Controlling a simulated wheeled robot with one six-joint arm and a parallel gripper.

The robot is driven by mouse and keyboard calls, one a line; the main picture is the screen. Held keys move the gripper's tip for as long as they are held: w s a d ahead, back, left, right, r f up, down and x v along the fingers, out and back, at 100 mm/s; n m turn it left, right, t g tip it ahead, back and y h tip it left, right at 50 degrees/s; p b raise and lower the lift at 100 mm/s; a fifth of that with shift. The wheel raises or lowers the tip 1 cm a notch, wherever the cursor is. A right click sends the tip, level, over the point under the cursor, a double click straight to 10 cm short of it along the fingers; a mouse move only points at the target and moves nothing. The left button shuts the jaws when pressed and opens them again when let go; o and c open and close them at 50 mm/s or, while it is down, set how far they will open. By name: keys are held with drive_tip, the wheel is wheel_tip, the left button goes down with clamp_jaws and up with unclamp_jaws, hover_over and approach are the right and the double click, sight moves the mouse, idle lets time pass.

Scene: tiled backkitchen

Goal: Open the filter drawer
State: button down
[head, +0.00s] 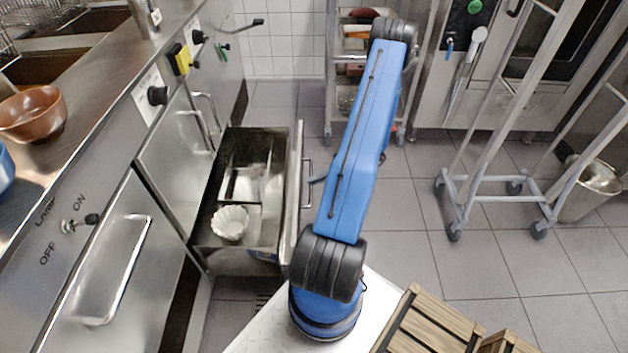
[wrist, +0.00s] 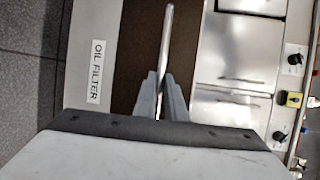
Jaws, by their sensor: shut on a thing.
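The filter drawer (head: 295,190) stands pulled out of the steel counter front in the head view, its open box showing inner compartments and a pale fluted cup. Its front carries an "OIL FILTER" label (wrist: 96,70) in the wrist view. The drawer handle (wrist: 167,45), a slim metal bar, runs between the fingers of my gripper (wrist: 162,97). My gripper is shut on this bar. In the head view the handle (head: 308,180) shows on the drawer's outer face, and my blue arm hides most of the gripper.
Grey floor (head: 420,240) lies clear to the right of the drawer. A wheeled metal rack (head: 490,190) stands farther right, with a metal bin (head: 590,190) beside it. Wooden crates (head: 430,325) are at the lower right. A copper bowl (head: 33,113) sits on the counter.

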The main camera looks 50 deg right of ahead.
drive_tip(key=c, duration=1.8)
unclamp_jaws()
drive_tip(key=shift+d, duration=0.15)
drive_tip(key=v, duration=1.7)
drive_tip(key=shift+d+r, duration=0.1)
